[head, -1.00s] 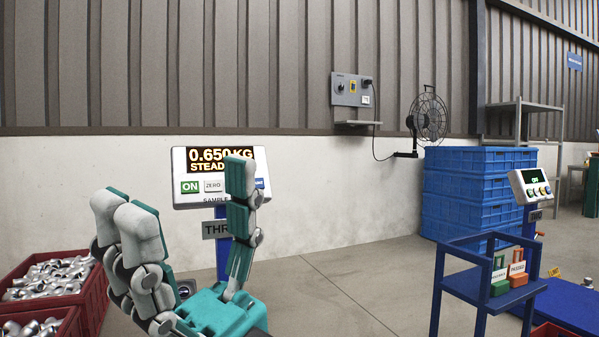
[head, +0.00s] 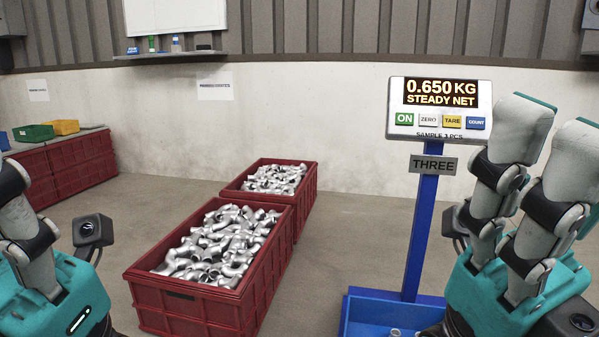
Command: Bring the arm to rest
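My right gripper (head: 552,125) is at the right edge of the head view, its grey-padded fingers pointing up and spread apart. It looks open, and nothing shows between the fingers I can see. My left gripper (head: 22,225) is at the left edge, with its fingers partly cut off by the frame, so I cannot tell its opening. No held part shows in it. The scale display (head: 440,108) behind the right gripper reads 0.650 KG, STEADY NET, above a sign (head: 433,164) marked THREE. The blue scale base (head: 362,318) holds small silver parts (head: 395,332), partly cut off.
Two red crates, a near one (head: 190,315) and a far one (head: 308,205), hold many silver pipe elbows between my grippers. At the back left, red boxes (head: 75,172) carry a green bin (head: 33,133) and a yellow bin (head: 62,127). Bare floor lies around the crates.

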